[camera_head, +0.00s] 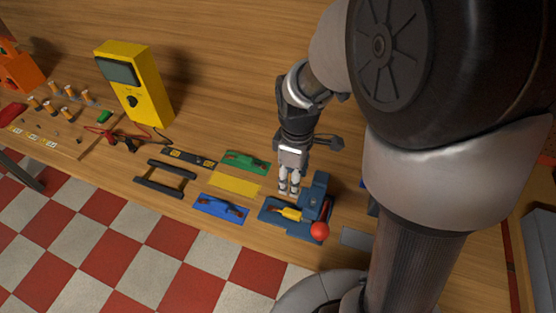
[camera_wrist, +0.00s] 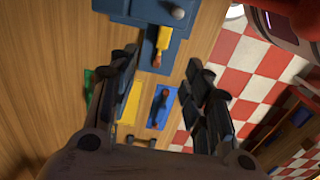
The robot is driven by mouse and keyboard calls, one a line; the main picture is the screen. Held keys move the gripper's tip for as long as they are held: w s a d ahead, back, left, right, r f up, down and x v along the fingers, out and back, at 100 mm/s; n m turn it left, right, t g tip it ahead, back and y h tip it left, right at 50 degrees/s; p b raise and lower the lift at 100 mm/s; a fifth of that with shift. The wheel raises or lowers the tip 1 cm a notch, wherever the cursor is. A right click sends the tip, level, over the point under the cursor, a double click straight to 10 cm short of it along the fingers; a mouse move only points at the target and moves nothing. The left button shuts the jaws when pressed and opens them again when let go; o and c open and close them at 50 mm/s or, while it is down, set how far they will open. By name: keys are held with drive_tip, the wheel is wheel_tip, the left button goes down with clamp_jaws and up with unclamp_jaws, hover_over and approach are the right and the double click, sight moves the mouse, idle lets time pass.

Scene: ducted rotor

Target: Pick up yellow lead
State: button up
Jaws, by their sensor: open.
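The yellow lead (camera_head: 287,213) lies on a blue fixture (camera_head: 268,215) with a red ball-topped lever (camera_head: 319,231). In the wrist view the yellow lead (camera_wrist: 163,38) shows ahead, between the fingertips in the picture, with a copper-coloured end toward me. My gripper (camera_head: 289,190) points down just behind the lead in the head view. In the wrist view my gripper (camera_wrist: 163,60) has its fingers wide apart, with nothing held between them. I cannot tell the exact height of the fingertips above the lead.
A black handled frame (camera_head: 165,178) and a yellow meter (camera_head: 137,85) stand left. The bench's front edge is close to the fixture.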

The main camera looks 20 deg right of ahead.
drive_tip(key=b, duration=0.3)
hover_over(292, 212)
drive_tip(key=f, duration=1)
drive_tip(key=shift+w+f, duration=0.25)
drive_tip(key=shift+w, duration=0.1)
drive_tip(key=f, duration=0.1)
drive_tip(key=f+b, duration=0.1)
drive_tip(key=f, duration=0.1)
drive_tip(key=f+b, duration=0.1)
drive_tip(key=f, duration=0.1)
drive_tip(key=shift+s+f, duration=0.1)
drive_tip(key=shift+s, duration=0.25)
drive_tip(key=shift+c, duration=0.4)
clamp_jaws()
